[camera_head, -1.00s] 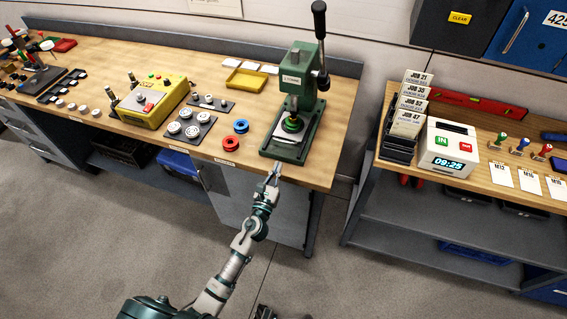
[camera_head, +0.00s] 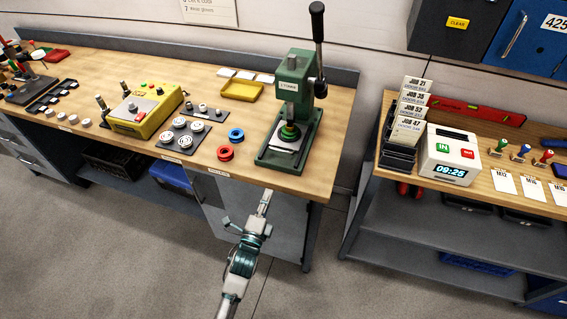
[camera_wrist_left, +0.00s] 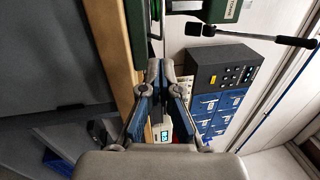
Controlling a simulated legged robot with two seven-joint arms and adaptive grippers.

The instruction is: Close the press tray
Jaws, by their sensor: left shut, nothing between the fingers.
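The green press (camera_head: 293,80) stands near the right end of the wooden bench, its black lever upright. A pale plate (camera_head: 285,147) lies in its base under the green ram; I cannot tell how far the press tray is in or out. My left gripper (camera_head: 265,193) is shut and empty, in front of the bench edge and below the press base, apart from it. In the left wrist view the fingers (camera_wrist_left: 163,68) point toward the bench's end, and part of the green press (camera_wrist_left: 143,25) shows at the top. My right gripper is not in view.
Red (camera_head: 225,153) and blue (camera_head: 236,135) rings lie left of the press, near a yellow control box (camera_head: 147,112) and a yellow tray (camera_head: 242,91). A second bench with a time clock (camera_head: 449,153) stands right, across a gap. The floor in front is clear.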

